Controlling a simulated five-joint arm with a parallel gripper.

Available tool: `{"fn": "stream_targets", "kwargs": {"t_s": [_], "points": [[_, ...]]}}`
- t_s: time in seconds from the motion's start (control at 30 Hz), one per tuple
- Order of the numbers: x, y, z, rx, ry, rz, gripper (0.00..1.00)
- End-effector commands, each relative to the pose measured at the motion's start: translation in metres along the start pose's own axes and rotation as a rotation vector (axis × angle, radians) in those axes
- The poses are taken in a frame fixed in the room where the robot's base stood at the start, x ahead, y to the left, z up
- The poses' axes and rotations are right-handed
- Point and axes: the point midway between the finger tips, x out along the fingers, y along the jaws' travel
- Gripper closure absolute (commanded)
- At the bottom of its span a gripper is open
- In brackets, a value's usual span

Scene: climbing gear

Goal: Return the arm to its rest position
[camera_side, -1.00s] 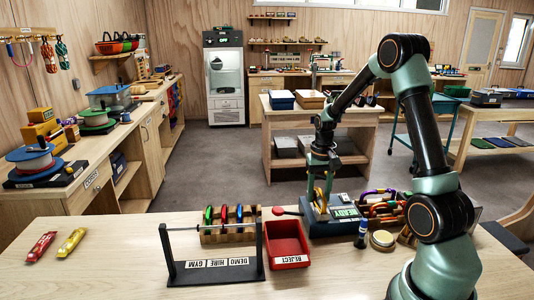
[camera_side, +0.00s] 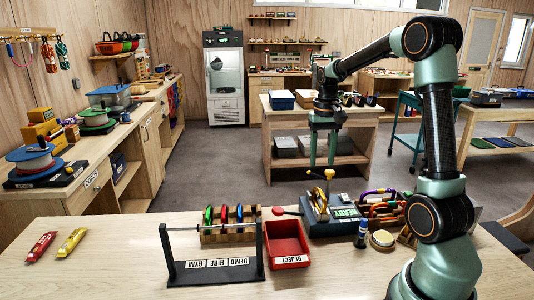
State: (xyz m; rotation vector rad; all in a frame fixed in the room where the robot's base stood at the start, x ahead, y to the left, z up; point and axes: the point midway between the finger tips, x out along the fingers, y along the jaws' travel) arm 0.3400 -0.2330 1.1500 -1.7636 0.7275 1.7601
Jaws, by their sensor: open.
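My gripper (camera_side: 322,162) points down in the side view, above and behind the dark block marked READY. Its two fingers are apart, with nothing between them. My arm is raised and bent, with its base at the front right of the wooden bench. The READY block (camera_side: 335,227) stands on the bench and carries a gold ring-like piece (camera_side: 320,200) and a brass knob (camera_side: 329,174). The fingertips are just above the knob in the picture; the gap in depth is hard to tell.
A red REJECT tray (camera_side: 287,243) stands left of the block. A labelled rail stand (camera_side: 212,267) and a wooden rack of coloured carabiners (camera_side: 230,228) are further left. Carabiners (camera_side: 380,203), a small blue bottle (camera_side: 361,235) and a round tin (camera_side: 383,239) crowd the block's right.

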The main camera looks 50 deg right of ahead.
Motion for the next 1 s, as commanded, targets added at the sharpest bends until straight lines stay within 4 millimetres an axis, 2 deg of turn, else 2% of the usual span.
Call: {"fn": "stream_targets", "kwargs": {"t_s": [0.17,0.4,0.6,0.8,1.0], "points": [[-0.017,-0.023,0.018,-0.082,0.051,-0.011,0.51],[-0.046,-0.075,0.079,-0.320,0.195,-0.054,0.51],[-0.056,-0.105,0.136,-0.521,0.316,-0.107,0.51],[-0.055,-0.121,0.182,-0.686,0.416,-0.162,0.51],[-0.051,-0.126,0.202,-0.760,0.461,-0.191,0.51]]}}
